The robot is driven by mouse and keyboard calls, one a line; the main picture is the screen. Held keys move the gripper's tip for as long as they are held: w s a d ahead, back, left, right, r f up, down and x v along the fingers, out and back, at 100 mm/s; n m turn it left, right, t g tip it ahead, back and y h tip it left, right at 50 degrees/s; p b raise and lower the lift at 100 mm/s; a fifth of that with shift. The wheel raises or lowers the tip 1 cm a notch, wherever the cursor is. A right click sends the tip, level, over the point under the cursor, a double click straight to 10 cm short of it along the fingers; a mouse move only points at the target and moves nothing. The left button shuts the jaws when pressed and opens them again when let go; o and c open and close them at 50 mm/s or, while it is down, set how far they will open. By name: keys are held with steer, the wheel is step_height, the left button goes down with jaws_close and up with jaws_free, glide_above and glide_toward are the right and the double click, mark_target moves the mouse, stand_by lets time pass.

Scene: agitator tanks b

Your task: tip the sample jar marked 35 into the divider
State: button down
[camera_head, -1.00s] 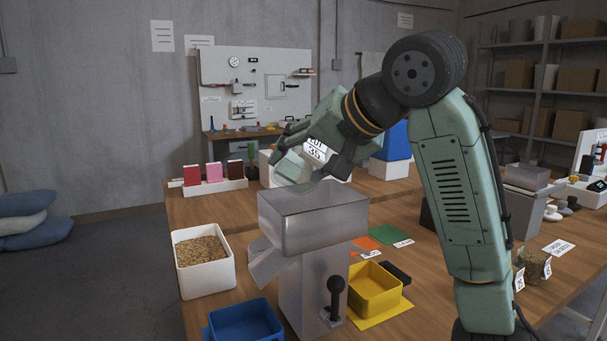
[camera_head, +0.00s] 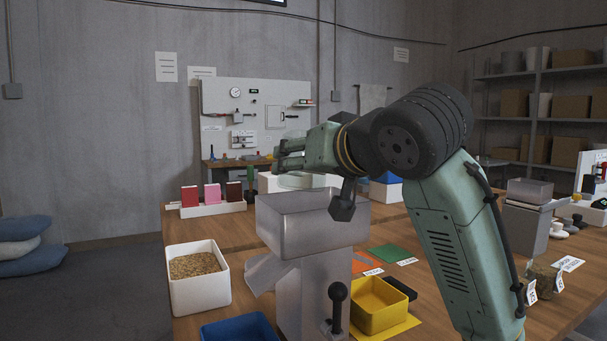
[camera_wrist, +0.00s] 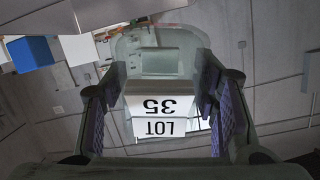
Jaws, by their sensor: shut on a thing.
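My gripper (camera_head: 289,156) is shut on the sample jar, above the back left of the divider's hopper. The clear jar (camera_head: 296,181) shows as a pale rounded shape under the fingers, close above the hopper rim. In the wrist view the jar (camera_wrist: 189,45) sits between both fingers, and its white label (camera_wrist: 160,112) reads LOT 35 upside down. I cannot tell what is inside it. The divider (camera_head: 313,232) is a grey, see-through box hopper on a body with a side chute and a black-knobbed lever (camera_head: 337,305).
A yellow bin (camera_head: 379,320) stands right of the divider and a blue bin (camera_head: 240,329) at its front left. A white tub of grain (camera_head: 199,292) stands left. Red, pink and dark blocks stand in a white rack (camera_head: 213,208). Labelled samples (camera_head: 543,280) lie at right.

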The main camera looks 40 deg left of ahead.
steer(key=shift+w+a+f+n+t+y+b, duration=0.1)
steer(key=shift+w+f+n+t+y+b, duration=0.1)
steer(key=shift+f+n+t+y+b, duration=0.45)
steer(key=shift+w+r+b, duration=0.15)
steer(key=shift+r+b, duration=0.05)
steer(key=shift+b, duration=0.3)
steer(key=shift+w+a+f+n+y+b, duration=0.15)
steer(key=shift+f+n+y+b, duration=0.25)
steer(key=shift+b, duration=0.35)
steer(key=shift+r, duration=0.15)
